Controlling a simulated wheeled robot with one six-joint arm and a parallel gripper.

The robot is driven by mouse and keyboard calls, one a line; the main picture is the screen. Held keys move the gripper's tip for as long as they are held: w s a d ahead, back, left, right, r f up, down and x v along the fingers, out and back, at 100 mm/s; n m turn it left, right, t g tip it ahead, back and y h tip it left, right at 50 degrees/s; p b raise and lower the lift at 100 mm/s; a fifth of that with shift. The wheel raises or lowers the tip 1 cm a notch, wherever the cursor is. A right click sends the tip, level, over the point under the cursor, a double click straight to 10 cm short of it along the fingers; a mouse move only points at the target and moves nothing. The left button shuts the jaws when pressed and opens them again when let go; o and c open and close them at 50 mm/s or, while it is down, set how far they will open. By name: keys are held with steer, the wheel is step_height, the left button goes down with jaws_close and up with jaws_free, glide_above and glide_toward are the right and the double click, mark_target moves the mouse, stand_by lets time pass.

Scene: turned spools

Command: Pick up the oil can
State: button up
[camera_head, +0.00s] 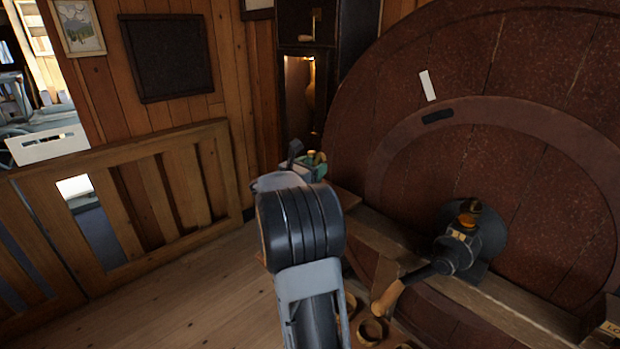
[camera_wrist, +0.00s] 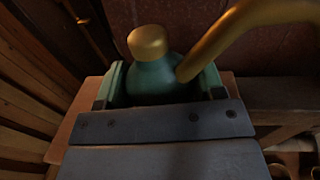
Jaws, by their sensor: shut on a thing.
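The oil can is a green body with a brass cap and a curved brass spout. In the wrist view the oil can (camera_wrist: 155,76) stands upright between the fingers of my gripper (camera_wrist: 158,88), with its spout reaching up to the right. My gripper is shut on it, one green-lined finger on each side. The can's lower part is hidden behind the gripper's dark front plate. In the head view the can (camera_head: 312,157) shows only as a small brass and green bit beyond my arm, at my gripper (camera_head: 306,166).
A wooden ledge (camera_wrist: 68,135) lies under the gripper. A huge red-brown barrel end (camera_head: 480,130) rises on the right, with a dark tap (camera_head: 460,248) sticking out. Several wooden rings (camera_head: 370,330) sit low by my arm. A wooden railing (camera_head: 140,190) stands left; plank floor (camera_head: 190,290) is clear.

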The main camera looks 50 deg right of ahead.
mark_target(316, 160)
steer(key=s+r, duration=0.1)
steer(key=s+a+r, duration=0.1)
steer(key=s+r, duration=0.1)
steer(key=r, duration=0.1)
steer(key=shift+s+a+b, duration=0.15)
steer(key=shift+a+b, duration=0.25)
steer(key=s+a+r+b, duration=0.2)
steer(key=s+a+r, duration=0.15)
steer(key=s, duration=0.35)
steer(key=w+a+f+n+t+y+p, duration=0.2)
steer(key=w+a+f+n+t+y, duration=0.2)
steer(key=w+a+f+n+t, duration=0.55)
steer(key=w+a+f+n+t+y, duration=0.1)
steer(key=w+a+f+t+y, duration=0.1)
steer(key=a+f, duration=0.3)
steer(key=w+a+f+n+t+y+p, duration=0.1)
steer(key=a+f+y, duration=0.3)
steer(key=a, duration=0.7)
steer(key=w+a+f+n+t+y+p, duration=0.1)
steer(key=w+a+f+n+t+y, duration=0.1)
steer(key=a+f, duration=0.4)
steer(key=a+t, duration=0.1)
steer(key=a, duration=0.1)
steer(key=shift+w+a+f+t+y, duration=0.35)
steer(key=shift+w+a+f+y, duration=0.05)
steer(key=shift+n, duration=0.25)
